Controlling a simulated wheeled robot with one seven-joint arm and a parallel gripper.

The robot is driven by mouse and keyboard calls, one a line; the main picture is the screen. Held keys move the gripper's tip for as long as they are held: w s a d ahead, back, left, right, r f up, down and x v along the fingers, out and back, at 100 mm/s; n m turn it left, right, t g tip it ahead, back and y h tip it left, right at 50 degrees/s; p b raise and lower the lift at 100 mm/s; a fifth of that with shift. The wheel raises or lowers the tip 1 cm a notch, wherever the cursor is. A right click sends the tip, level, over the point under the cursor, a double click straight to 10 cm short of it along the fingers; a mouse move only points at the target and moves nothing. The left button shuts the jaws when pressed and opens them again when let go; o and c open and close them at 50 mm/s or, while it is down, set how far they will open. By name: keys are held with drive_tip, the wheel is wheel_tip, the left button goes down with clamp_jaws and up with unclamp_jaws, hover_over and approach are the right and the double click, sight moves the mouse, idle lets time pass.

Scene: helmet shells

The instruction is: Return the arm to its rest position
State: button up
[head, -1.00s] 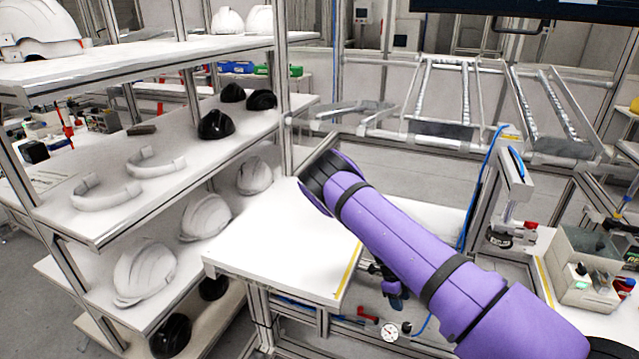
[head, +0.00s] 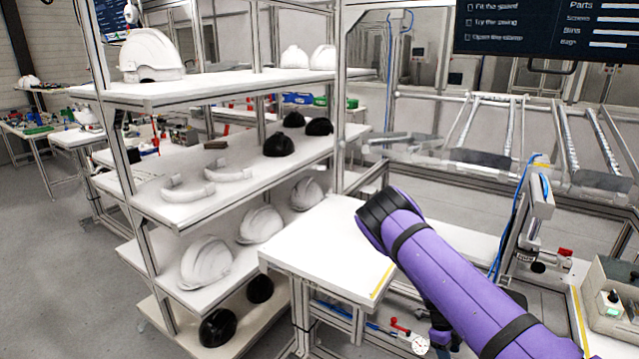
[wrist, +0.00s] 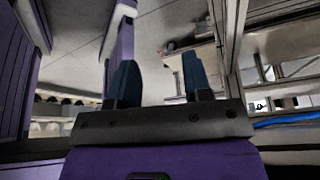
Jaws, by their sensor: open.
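My purple arm (head: 445,268) reaches from the lower right of the head view up to its black-banded elbow beside the white worktable (head: 325,245). My gripper (wrist: 160,78) shows in the wrist view with its two dark blue fingers apart. Nothing is between them. In the head view a dark part below the arm may belong to the gripper, but the arm mostly hides that area and I cannot tell.
A shelf rack (head: 215,88) on the left holds white helmet shells (head: 205,262), black shells (head: 279,144) and curved white parts (head: 185,190). A grey box (head: 612,303) stands at the right. Open floor (head: 50,250) lies at the far left.

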drive_tip(key=w+a+r+n+t+y, duration=0.1)
drive_tip(key=w+a+r+n+y, duration=0.15)
drive_tip(key=r, duration=0.75)
drive_tip(key=w+a+r+n+y, duration=0.1)
drive_tip(key=a+r+n, duration=0.25)
drive_tip(key=r, duration=0.75)
drive_tip(key=s+a+r+n+t+y, duration=0.1)
drive_tip(key=s+r+n, duration=0.2)
drive_tip(key=r, duration=0.7)
drive_tip(key=s+a+r+n+t, duration=0.1)
drive_tip(key=s+a+r+n, duration=0.15)
drive_tip(key=r, duration=0.75)
drive_tip(key=s+r+n+t, duration=0.2)
drive_tip(key=s+r+n, duration=0.6)
drive_tip(key=s+r, duration=0.5)
drive_tip(key=s+d+r+n+t+h, duration=0.1)
drive_tip(key=s+r+n, duration=0.3)
drive_tip(key=s, duration=0.3)
drive_tip(key=s+r+n+t, duration=0.2)
drive_tip(key=s+r+n, duration=0.1)
drive_tip(key=s, duration=0.5)
drive_tip(key=shift+s+d+r+n+t+h, duration=0.3)
drive_tip(key=shift+d+r+n+h, duration=0.1)
drive_tip(key=shift+n, duration=0.25)
